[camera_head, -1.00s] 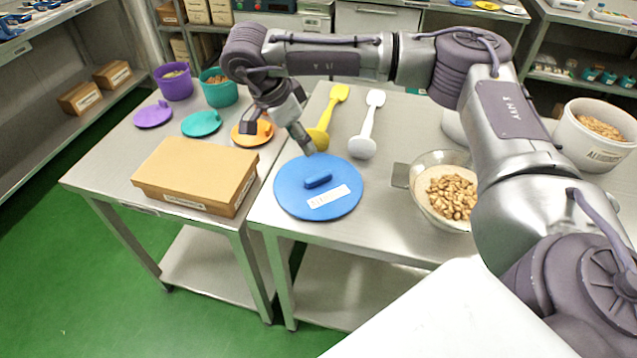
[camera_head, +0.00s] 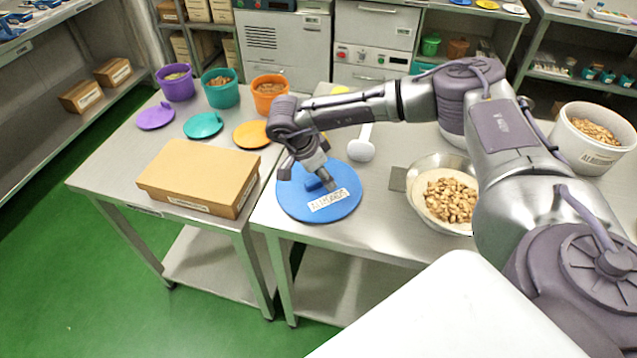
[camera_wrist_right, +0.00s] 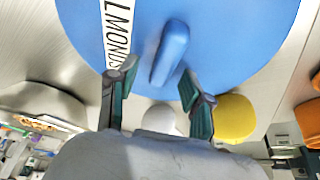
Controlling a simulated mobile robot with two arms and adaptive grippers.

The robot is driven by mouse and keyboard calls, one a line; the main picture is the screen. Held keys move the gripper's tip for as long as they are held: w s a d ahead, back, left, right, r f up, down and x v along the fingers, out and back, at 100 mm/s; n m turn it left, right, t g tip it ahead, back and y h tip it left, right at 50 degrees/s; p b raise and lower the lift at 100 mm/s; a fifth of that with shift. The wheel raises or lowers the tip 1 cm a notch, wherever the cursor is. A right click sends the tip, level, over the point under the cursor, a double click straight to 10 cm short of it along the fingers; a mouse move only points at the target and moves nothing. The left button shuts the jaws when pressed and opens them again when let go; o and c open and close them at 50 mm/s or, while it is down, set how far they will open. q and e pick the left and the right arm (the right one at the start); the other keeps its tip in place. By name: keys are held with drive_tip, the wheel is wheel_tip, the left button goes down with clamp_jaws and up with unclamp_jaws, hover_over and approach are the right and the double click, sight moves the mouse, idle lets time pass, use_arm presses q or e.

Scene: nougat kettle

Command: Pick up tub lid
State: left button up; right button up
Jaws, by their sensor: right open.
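A round blue tub lid (camera_head: 338,207) with a raised blue handle and a white label lies flat at the front left of the right-hand steel table. In the right wrist view the open fingers (camera_wrist_right: 153,90) straddle the line of the handle (camera_wrist_right: 170,52), which lies just ahead of the tips. Nothing is between the pads. My left gripper is out of view.
A metal bowl of nuts (camera_head: 447,196) stands right of the lid, and a white scoop (camera_head: 363,142) lies behind it. A cardboard box (camera_head: 195,175) is on the left table, with purple, teal and orange lids and tubs behind. A large white tub (camera_head: 592,138) stands at right.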

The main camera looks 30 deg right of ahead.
drive_tip(key=shift+f, duration=0.1)
drive_tip(key=shift+c, duration=0.3)
clamp_jaws()
